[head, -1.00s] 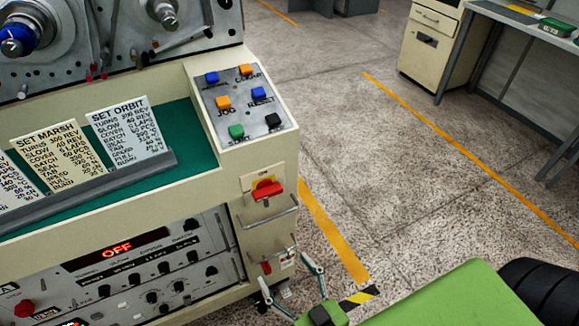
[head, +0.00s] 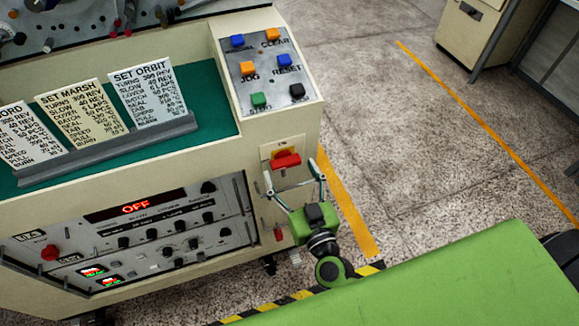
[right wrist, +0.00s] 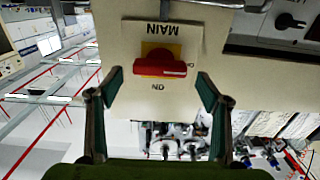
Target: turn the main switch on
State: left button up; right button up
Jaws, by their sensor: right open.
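The main switch (head: 286,160) is a red handle on a yellow plate, on the cream front panel below the button box. In the right wrist view the red handle (right wrist: 160,66) lies level across its yellow plate (right wrist: 170,49), with upside-down lettering including MAIN on the panel around it. My right gripper (head: 292,172) is open in front of the switch. Its two fingers stand apart on either side of the handle in the right wrist view (right wrist: 160,88), and I see no contact. The display (head: 135,208) reads OFF. My left gripper is not in view.
Cards (head: 144,92) stand in a rack on the green shelf at left. The floor (head: 395,150) to the right is clear.

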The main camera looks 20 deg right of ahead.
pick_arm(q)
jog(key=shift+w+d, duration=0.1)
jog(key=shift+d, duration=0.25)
pick_arm(e)
jog(key=shift+w, duration=0.8)
jog(key=c, duration=1.1)
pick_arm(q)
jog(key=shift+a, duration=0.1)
